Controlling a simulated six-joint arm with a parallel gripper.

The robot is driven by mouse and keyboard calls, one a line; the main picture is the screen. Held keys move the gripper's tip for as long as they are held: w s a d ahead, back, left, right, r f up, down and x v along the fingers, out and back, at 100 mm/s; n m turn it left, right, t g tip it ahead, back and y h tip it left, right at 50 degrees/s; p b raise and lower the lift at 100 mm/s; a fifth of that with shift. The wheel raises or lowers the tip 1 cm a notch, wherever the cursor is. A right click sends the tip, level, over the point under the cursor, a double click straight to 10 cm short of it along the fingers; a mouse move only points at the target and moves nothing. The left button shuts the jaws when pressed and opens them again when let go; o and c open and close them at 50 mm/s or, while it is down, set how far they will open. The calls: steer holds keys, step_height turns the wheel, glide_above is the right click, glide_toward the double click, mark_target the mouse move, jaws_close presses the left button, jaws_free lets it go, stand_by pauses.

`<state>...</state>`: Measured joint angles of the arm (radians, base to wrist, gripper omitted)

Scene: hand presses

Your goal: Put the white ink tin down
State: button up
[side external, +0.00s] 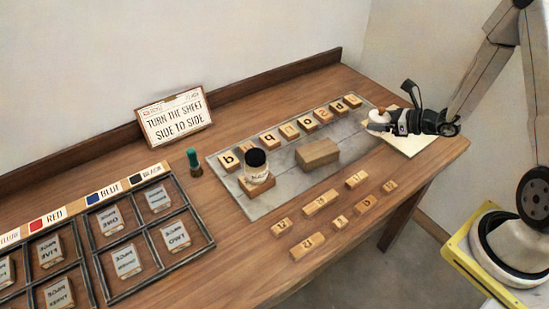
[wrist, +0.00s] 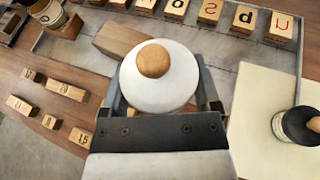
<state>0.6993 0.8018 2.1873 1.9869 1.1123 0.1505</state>
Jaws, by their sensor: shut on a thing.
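The white ink tin (wrist: 160,88) has a round white top and a wooden knob (wrist: 153,60). In the wrist view it sits between my gripper's two fingers (wrist: 162,95), which are shut on it. In the side view the tin (side external: 377,117) shows as a small white shape at my gripper (side external: 384,123), near the right end of the grey slab (side external: 250,207) and the paper sheet (side external: 413,145). I cannot tell whether its base touches the surface, as the tin hides it.
A dark-topped tin (wrist: 297,126) with a wooden knob stands on the sheet. A white-labelled tin (side external: 258,172) stands on a wooden block. Letter blocks line the slab's back; a plain block (side external: 317,153) lies mid-slab. Small blocks (side external: 322,203) lie in front. A green-topped bottle (side external: 194,162) stands left.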

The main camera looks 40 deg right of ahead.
steer(key=w+d+f, duration=0.2)
steer(key=w+f, duration=0.1)
steer(key=w, duration=0.3)
glide_above(349, 136)
steer(key=f, duration=0.5)
steer(key=shift+s+a, duration=0.1)
steer(key=shift+s, duration=0.15)
steer(key=shift+f, duration=0.15)
steer(key=shift+w+f, duration=0.25)
steer(key=shift+f, duration=1.5)
steer(key=shift+f, duration=0.1)
steer(key=o, duration=1.3)
steer(key=shift+o, duration=0.2)
